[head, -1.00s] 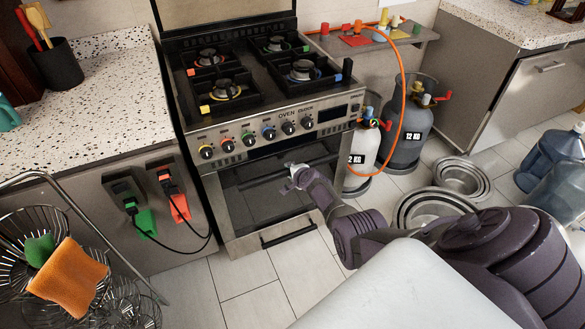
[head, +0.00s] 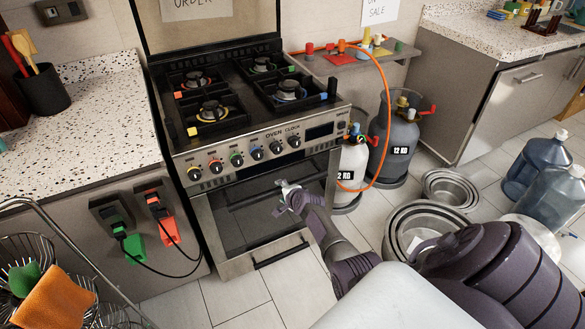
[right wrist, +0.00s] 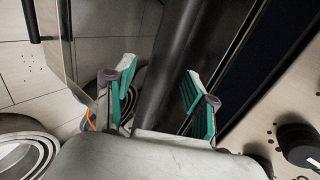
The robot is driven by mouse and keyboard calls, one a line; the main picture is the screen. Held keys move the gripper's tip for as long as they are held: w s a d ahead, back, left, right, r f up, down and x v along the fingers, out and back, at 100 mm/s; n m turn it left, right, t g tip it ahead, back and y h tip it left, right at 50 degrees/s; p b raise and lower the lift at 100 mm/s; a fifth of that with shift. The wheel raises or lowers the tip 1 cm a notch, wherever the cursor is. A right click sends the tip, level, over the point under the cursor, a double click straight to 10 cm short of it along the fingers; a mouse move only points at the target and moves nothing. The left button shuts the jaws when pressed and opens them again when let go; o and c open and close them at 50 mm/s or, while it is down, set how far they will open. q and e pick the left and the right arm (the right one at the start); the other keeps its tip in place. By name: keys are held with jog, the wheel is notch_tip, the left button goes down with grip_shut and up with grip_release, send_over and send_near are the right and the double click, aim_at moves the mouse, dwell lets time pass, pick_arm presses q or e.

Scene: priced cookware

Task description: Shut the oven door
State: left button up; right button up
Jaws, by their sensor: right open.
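The oven (head: 203,168) stands in the middle of the head view, its dark glass door (head: 235,222) below the row of knobs. Contact is unclear. My left gripper is not in view.
Gas cylinders (head: 392,145) with an orange hose stand right of the oven. Nested metal pans (head: 395,240) and water jugs (head: 540,165) are on the floor at right. A wire rack (head: 75,250) is at left.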

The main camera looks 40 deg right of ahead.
jog(key=v, duration=0.9)
jog(key=shift+s+r, duration=0.2)
jog(key=shift+f, duration=0.1)
